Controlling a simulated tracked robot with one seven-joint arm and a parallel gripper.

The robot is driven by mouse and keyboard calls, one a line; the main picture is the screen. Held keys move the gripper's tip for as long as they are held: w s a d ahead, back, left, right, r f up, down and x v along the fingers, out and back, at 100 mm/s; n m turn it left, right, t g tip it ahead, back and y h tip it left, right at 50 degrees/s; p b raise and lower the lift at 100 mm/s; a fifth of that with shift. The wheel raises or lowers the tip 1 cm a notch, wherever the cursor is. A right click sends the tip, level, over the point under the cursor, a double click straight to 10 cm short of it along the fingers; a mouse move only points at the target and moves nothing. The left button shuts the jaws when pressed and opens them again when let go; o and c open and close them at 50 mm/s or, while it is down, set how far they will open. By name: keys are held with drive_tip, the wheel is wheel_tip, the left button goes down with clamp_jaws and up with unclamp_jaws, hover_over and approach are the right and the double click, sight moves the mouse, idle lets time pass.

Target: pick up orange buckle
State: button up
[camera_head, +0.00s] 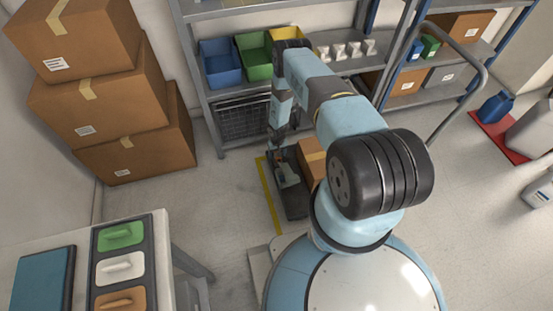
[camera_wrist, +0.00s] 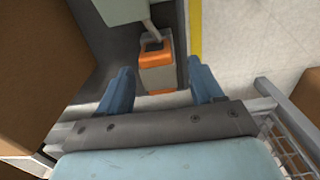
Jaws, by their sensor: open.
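The orange buckle (camera_wrist: 156,53) shows in the wrist view as an orange band on a small grey block, with a thin grey stem entering its top. It sits over a dark grey surface. My gripper (camera_wrist: 160,68) is open, with one blue finger on each side of the block. The fingers look apart from it, and I cannot tell the depth between them. In the head view my gripper (camera_head: 287,180) reaches down over a dark platform (camera_head: 294,205); the buckle cannot be made out clearly there.
A cardboard box (camera_head: 312,158) stands close to the right of my gripper. A yellow floor line (camera_head: 270,197) runs on its left. Grey shelving (camera_head: 195,60) with a wire basket (camera_head: 241,118) stands behind. Stacked boxes (camera_head: 110,100) are at the left; the floor between is clear.

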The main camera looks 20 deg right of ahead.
drive_tip(key=shift+d+f, duration=0.1)
drive_tip(key=shift+f, duration=1.5)
drive_tip(key=c, duration=1.1)
drive_tip(key=shift+r, duration=0.15)
